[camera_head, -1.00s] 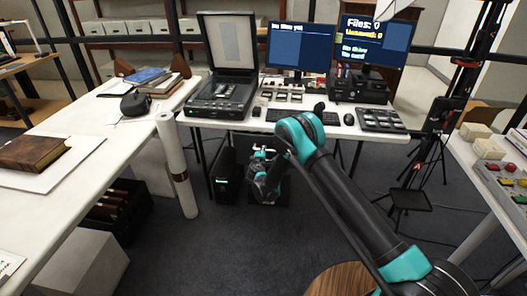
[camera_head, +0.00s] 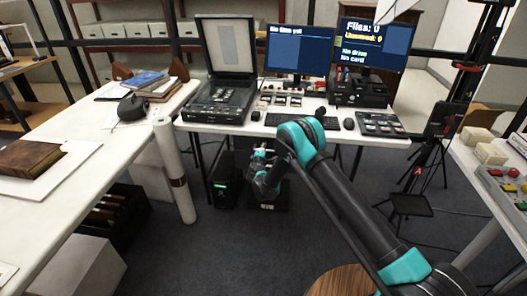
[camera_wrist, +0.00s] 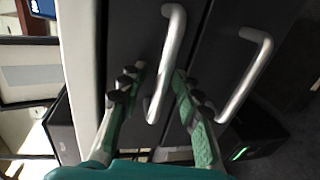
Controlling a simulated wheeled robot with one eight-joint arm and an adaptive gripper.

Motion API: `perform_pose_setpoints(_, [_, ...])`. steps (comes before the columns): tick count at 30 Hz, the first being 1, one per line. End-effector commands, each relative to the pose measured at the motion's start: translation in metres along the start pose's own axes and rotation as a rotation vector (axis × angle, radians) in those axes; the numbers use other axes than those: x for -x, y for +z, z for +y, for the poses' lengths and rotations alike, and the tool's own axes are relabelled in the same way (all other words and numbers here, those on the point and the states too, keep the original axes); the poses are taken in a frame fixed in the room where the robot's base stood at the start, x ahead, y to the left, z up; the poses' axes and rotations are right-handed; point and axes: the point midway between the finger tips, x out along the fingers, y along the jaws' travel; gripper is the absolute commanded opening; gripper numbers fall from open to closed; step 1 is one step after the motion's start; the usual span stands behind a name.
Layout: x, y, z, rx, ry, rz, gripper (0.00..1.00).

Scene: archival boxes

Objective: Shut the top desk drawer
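The wrist view is turned sideways and shows a dark drawer front (camera_wrist: 130,38) beside the white desk edge, with a curved metal handle (camera_wrist: 172,60). This is the top drawer. A second dark front with its own handle (camera_wrist: 250,75) lies right of it in that view. My gripper (camera_wrist: 160,88) is open, its green-padded fingers on either side of the top handle's near end. I cannot tell whether they touch it or how far the drawer stands out. In the head view my gripper (camera_head: 262,153) is below the desk's front edge, and my arm hides much of the drawer unit.
A black computer tower (camera_head: 224,188) with a green light stands left of my gripper. A white paper roll (camera_head: 171,165) stands by the left table (camera_head: 90,170). The desk (camera_head: 235,126) carries a scanner, screens and a keyboard. A tripod (camera_head: 420,165) stands right; dark floor is clear in front.

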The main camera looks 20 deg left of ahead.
Motion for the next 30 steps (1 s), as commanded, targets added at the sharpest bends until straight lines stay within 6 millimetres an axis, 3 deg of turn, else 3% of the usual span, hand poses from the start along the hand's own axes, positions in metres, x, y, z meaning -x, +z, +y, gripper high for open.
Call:
perform_pose_setpoints(8, [0.007,0.0,0.0,0.0,0.0,0.0,0.32])
perform_pose_setpoints(24, [0.102,-0.001,0.0,0.001,0.0,0.001,0.32])
perform_pose_setpoints(30, [0.118,0.0,0.0,0.0,0.0,0.0,0.32])
